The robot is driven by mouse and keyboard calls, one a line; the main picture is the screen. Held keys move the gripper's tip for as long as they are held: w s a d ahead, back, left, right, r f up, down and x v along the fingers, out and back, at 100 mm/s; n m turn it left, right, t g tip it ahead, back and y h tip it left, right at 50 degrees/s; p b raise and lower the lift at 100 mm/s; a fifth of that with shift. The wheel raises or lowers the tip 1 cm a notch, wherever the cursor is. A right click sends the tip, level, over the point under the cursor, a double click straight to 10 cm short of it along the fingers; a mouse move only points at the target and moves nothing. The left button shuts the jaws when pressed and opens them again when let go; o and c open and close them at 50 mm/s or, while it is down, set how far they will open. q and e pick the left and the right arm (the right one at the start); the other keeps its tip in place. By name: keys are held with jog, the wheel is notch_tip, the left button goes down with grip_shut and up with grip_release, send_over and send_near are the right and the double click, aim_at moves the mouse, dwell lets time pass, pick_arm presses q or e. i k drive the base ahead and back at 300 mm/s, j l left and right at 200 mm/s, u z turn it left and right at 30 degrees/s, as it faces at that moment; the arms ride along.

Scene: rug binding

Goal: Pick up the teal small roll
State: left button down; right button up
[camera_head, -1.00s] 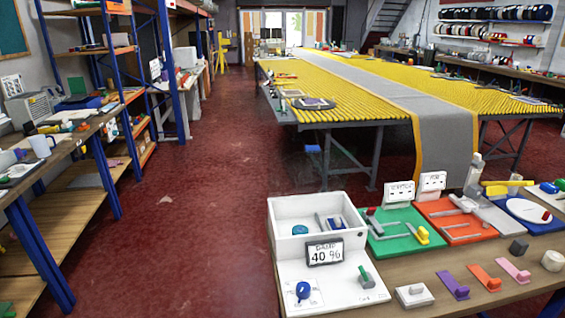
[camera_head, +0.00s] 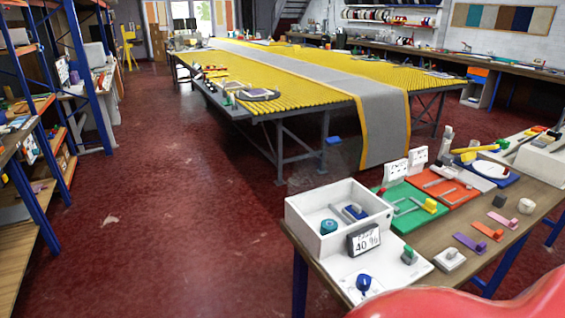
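A teal small roll (camera_head: 328,226) lies inside the white open-topped bin (camera_head: 300,238), near its front left corner. Its lower part is hidden by the bin's front wall. Small blue and grey pieces (camera_head: 354,212) lie beside it in the same bin. Neither of my grippers shows in the head view.
The bin stands at the left end of a wooden table (camera_head: 470,238). Red floor (camera_head: 190,220) is clear on the left.

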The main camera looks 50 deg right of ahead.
aim_at(327, 225)
jog(key=i+z, duration=0.3)
jog(key=i+j+z, duration=0.15)
jog(key=i+z, duration=0.15)
jog(key=i, duration=0.15)
jog(key=i+j+z, duration=0.2)
jog(key=i+z, duration=0.15)
jog(key=i+j+z, duration=0.1)
jog(key=i+z, duration=0.15)
jog(key=z, duration=0.25)
jog(key=i+j+z, duration=0.2)
jog(key=z, duration=0.25)
jog(key=i+j+z, duration=0.25)
jog(key=z, duration=0.25)
jog(key=i+j+z, duration=0.15)
jog(key=j+z, duration=0.3)
jog(key=i+j+z, duration=0.1)
jog(key=j+z, duration=0.15)
jog(key=z, duration=0.25)
jog(key=j+z, duration=0.3)
jog(key=i+j, duration=0.05)
jog(key=j, duration=0.05)
